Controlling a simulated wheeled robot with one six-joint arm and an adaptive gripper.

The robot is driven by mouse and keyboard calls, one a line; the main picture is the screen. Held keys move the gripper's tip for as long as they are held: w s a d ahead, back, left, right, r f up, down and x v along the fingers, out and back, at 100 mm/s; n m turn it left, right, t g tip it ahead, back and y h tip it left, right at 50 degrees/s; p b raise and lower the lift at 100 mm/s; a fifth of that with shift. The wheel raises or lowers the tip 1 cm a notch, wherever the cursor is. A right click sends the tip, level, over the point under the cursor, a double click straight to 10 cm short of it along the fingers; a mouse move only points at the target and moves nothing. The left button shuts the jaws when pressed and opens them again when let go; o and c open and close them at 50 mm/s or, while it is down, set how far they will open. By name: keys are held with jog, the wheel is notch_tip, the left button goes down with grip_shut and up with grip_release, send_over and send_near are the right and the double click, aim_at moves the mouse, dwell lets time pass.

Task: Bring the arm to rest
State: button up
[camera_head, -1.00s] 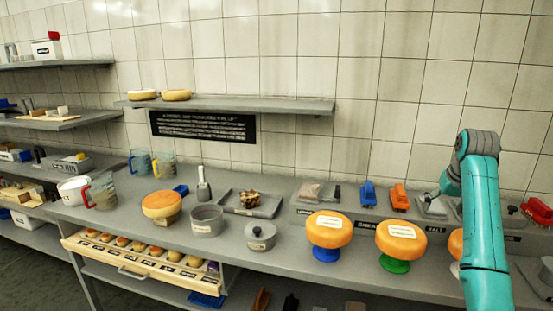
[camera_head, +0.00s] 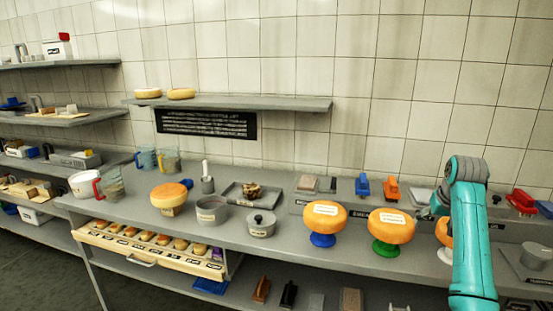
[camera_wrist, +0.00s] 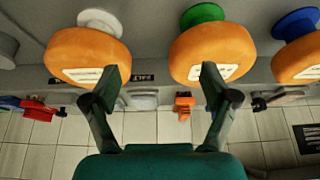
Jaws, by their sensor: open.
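My gripper (camera_wrist: 160,85) is open and empty in the wrist view, its two fingers spread apart. An orange cheese wheel on a white stand (camera_wrist: 88,56) and one on a green stand (camera_wrist: 212,52) appear near its left and right fingers; I cannot tell the distance. A third orange wheel on a blue stand (camera_wrist: 305,58) is at the right edge. In the head view my teal arm (camera_head: 470,235) stands bent at the right and hides most of the white-stand wheel (camera_head: 443,232). The green-stand wheel (camera_head: 391,226) and blue-stand wheel (camera_head: 325,216) stand left of it.
Blue (camera_head: 362,185) and orange (camera_head: 390,188) items stand along the wall. An open drawer (camera_head: 150,245) juts out at the front left.

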jog(key=s+a+f+t, duration=0.1)
jog(key=s+a+f, duration=0.15)
jog(key=f, duration=0.65)
jog(key=s+a+f, duration=0.2)
jog(key=a+f, duration=0.1)
jog(key=f, duration=0.5)
jog(key=s+a+f+t, duration=0.1)
jog(key=s+a+f, duration=0.15)
jog(key=f, duration=0.65)
jog(key=s+a+f+n+t, duration=0.1)
jog(key=s+a+f, duration=0.4)
jog(key=s+f, duration=0.3)
jog(key=s+a+f+t, duration=0.2)
jog(key=s+a+f, duration=0.3)
jog(key=s, duration=0.5)
jog(key=s+a+r+n+t, duration=0.1)
jog(key=s+a, duration=0.2)
jog(key=s, duration=0.8)
jog(key=s+a+r+t, duration=0.1)
jog(key=s+a, duration=0.3)
jog(key=s, duration=0.7)
jog(key=s+a+r+n+t+y, duration=0.1)
jog(key=s+a+r+t, duration=0.1)
jog(key=s+r, duration=1.5)
jog(key=shift+s+a+r+t, duration=0.2)
jog(key=shift+s+r+t, duration=0.15)
jog(key=shift+s+t, duration=0.15)
